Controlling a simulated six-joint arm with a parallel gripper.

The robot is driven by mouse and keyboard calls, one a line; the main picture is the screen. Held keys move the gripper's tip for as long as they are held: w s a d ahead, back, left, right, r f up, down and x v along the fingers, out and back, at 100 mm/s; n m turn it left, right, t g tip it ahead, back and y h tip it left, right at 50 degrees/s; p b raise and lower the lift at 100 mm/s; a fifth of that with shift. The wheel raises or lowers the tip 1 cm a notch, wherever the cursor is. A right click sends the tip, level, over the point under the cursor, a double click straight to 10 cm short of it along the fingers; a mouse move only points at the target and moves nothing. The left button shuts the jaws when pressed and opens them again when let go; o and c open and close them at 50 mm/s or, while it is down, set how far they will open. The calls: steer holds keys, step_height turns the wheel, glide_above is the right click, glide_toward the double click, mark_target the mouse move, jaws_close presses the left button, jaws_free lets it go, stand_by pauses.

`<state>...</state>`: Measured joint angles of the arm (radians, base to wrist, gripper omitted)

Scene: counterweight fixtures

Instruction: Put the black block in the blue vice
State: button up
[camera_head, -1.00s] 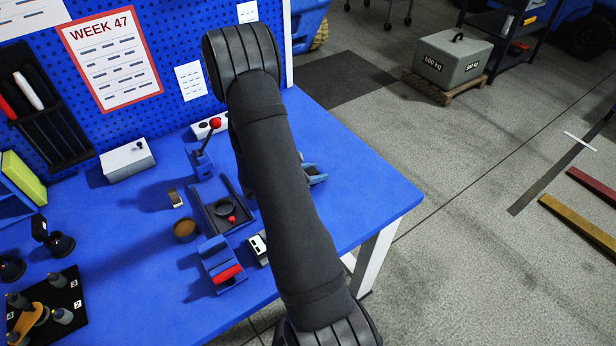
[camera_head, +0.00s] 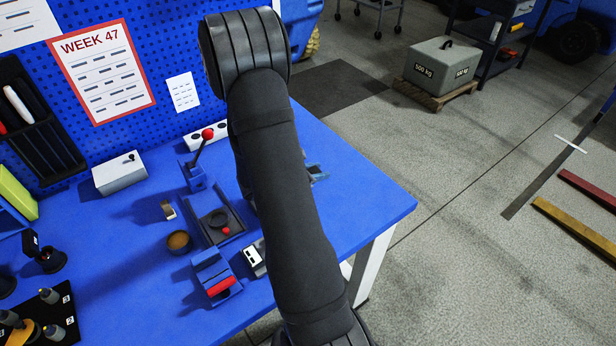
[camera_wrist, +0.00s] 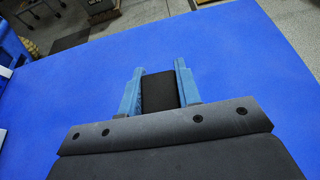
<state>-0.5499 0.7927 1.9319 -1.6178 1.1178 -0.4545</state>
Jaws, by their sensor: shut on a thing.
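My gripper (camera_wrist: 160,70) has two blue fingers, shut on the black block (camera_wrist: 159,94), one on each side of it. In the wrist view the block is above the blue table top; the exact gap below it is hard to tell. In the head view my arm hides most of the gripper and the block; only a blue finger part (camera_head: 317,173) shows right of the arm. A blue fixture with a red bar (camera_head: 215,276), which looks like the blue vice, stands on the table left of my arm. I cannot see clearly how wide its jaws are.
Left of my arm stand a lever fixture with a red ball (camera_head: 208,134), a dark tray with a red knob (camera_head: 219,220), a brown round cup (camera_head: 179,242) and a small white-topped device (camera_head: 254,258). A white box (camera_head: 120,173) is farther left. The table's right part is clear.

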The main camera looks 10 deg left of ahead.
steer(key=s+d+r, duration=0.3)
steer(key=d+r, duration=0.2)
steer(key=d, duration=0.3)
steer(key=w+r+n+t+y, duration=0.3)
steer(key=w+r+n+y, duration=0.1)
steer(key=w, duration=0.6)
steer(key=shift+w+n+y, duration=0.4)
steer(key=shift+n+y, duration=0.3)
steer(key=shift+n, duration=0.1)
steer(key=shift+d, duration=0.1)
